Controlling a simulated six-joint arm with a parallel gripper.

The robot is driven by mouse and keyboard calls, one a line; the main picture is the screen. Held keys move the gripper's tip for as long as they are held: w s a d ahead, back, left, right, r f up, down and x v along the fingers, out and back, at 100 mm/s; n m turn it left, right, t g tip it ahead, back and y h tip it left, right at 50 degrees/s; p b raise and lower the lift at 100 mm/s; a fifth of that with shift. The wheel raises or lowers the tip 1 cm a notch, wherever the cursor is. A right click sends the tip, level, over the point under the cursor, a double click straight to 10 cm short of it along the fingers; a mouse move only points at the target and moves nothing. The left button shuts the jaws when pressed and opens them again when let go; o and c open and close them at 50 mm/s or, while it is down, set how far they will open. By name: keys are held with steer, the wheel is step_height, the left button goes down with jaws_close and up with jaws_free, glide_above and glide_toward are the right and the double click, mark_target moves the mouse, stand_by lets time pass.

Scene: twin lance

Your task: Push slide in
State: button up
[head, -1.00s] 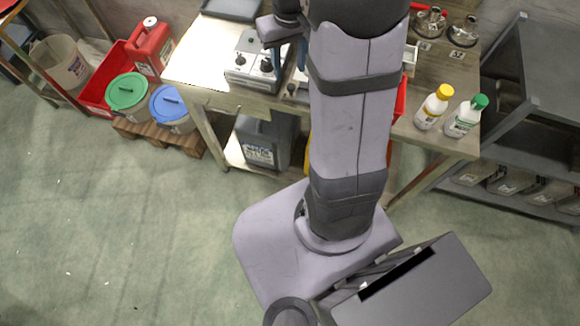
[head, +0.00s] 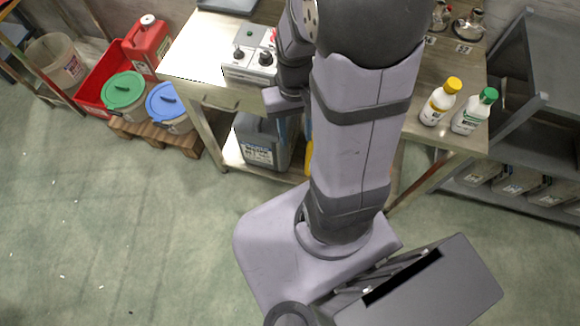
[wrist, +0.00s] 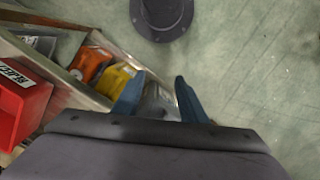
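I cannot pick out the slide for certain in either view; it may be hidden behind my arm. My gripper (head: 288,128) points down by the front edge of the work table (head: 215,95), partly covered by my own wrist. In the wrist view my gripper (wrist: 157,92) shows two blue fingers spread apart. I see nothing clamped between them; a blurred greyish shape lies behind the gap. The control box (head: 250,66) with dark knobs stands on the table, left of my arm, its right side hidden.
A red bin (wrist: 22,110) with a label, an orange item (wrist: 90,62) and a yellow item (wrist: 115,80) lie near the gripper. A grey canister (head: 262,142) stands under the table. Two capped bottles (head: 440,102) (head: 474,111) stand at the right. The floor in front is clear.

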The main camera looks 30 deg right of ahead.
steer(key=s+a+f+n+b, duration=0.1)
steer(key=s+a+f+b, duration=0.2)
steer(key=f+b, duration=0.6)
steer(key=shift+a+f+b, duration=0.15)
steer(key=shift+f+b, duration=0.25)
steer(key=shift+s, duration=0.1)
